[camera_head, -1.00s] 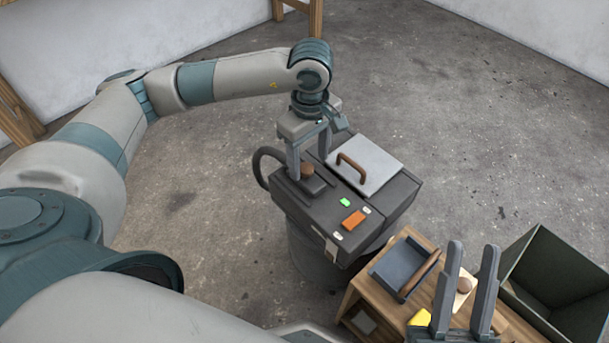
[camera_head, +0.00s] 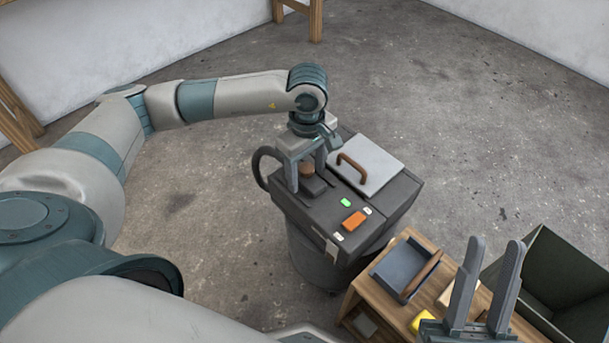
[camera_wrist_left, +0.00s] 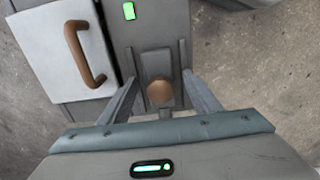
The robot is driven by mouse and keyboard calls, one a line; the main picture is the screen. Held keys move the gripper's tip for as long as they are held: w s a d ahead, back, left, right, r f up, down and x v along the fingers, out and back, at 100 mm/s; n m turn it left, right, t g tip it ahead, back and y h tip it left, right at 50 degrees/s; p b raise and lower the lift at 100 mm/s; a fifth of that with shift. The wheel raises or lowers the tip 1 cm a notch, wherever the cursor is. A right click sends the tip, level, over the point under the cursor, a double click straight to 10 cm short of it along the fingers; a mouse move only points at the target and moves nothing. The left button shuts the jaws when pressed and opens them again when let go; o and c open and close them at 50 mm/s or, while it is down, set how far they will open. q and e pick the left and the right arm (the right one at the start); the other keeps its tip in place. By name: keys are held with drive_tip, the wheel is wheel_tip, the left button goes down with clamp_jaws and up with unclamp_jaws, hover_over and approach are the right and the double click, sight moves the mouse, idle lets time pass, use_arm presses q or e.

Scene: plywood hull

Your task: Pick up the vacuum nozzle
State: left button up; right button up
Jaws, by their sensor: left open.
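The vacuum nozzle appears to be the dark block with a round brown knob (camera_head: 307,170) on top of the dark grey machine; in the wrist view the knob (camera_wrist_left: 159,92) lies between my fingers. My left gripper (camera_head: 306,180) is open, pointing down, with one finger on each side of the knob. In the wrist view the left gripper (camera_wrist_left: 160,85) shows gaps between its fingers and the knob. My right gripper (camera_head: 494,243) is open and empty above the wooden stand at the lower right. The nozzle's lower part is partly hidden by the left fingers.
The machine (camera_head: 385,215) has a pale lid (camera_head: 375,160) with a brown handle, a green light and an orange switch. A dark hose loops at its left. A wooden stand (camera_head: 375,295) holds a dark dustpan-like tray (camera_head: 400,268) and a yellow item. A dark green bin (camera_head: 560,270) stands right.

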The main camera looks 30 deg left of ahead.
sight(307, 167)
use_arm(q)
drive_tip(key=c, duration=1.2)
use_arm(e)
drive_tip(key=shift+f, duration=0.15)
use_arm(q)
drive_tip(key=shift+r, duration=0.15)
